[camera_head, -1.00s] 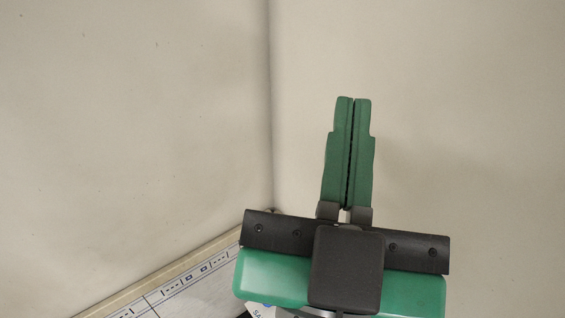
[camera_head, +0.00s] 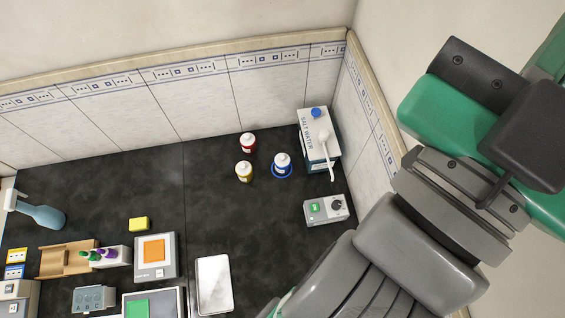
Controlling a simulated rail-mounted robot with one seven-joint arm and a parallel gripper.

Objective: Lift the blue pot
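The blue pot (camera_head: 282,165) is a small white-topped container with a blue band.
A red pot (camera_head: 248,143) and a yellow pot (camera_head: 244,171) stand left of the blue pot. The salt water box (camera_head: 309,128) with a white spout is close behind right; a grey device (camera_head: 326,209) is in front right. A white tray (camera_head: 213,284) lies nearer.

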